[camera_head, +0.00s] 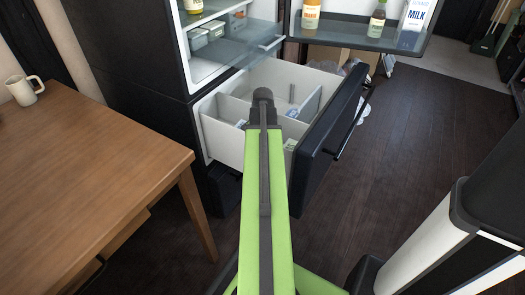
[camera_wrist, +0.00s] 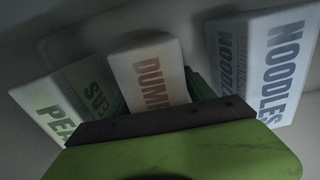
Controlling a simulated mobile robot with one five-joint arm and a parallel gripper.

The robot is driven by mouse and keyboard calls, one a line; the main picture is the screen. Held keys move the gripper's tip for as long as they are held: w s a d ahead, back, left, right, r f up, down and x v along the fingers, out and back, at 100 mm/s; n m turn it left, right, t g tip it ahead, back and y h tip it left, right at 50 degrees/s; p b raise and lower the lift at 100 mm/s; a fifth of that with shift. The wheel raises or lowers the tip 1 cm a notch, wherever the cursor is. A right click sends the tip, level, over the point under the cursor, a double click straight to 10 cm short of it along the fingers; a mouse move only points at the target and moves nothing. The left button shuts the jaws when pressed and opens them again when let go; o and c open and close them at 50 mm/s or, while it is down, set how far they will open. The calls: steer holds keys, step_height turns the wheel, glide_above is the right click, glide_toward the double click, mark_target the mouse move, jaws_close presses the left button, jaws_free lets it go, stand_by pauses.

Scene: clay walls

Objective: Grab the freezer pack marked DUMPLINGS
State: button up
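The DUMPLINGS pack (camera_wrist: 150,68) is a pale, flat pack in the middle of the wrist view. Only the first letters of its label, in brown-red, show above my gripper body. My gripper (camera_wrist: 154,92) has dark green fingers, one along each side of this pack. Whether they press on it I cannot tell. A pack marked PEAS (camera_wrist: 62,98) leans on the left, and a pack marked NOODLES (camera_wrist: 265,60) stands on the right. In the head view my arm reaches into the open freezer drawer (camera_head: 222,138) and hides the gripper and the pack.
The drawer has white dividers (camera_head: 309,104) and a dark front (camera_head: 325,140) with a bar handle. The open fridge door (camera_head: 362,38) with bottles and a milk carton hangs above and behind. A wooden table (camera_head: 85,165) with a mug (camera_head: 25,90) is left. The floor on the right is largely clear.

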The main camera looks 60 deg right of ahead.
jaws_close()
steer(key=shift+r, duration=0.1)
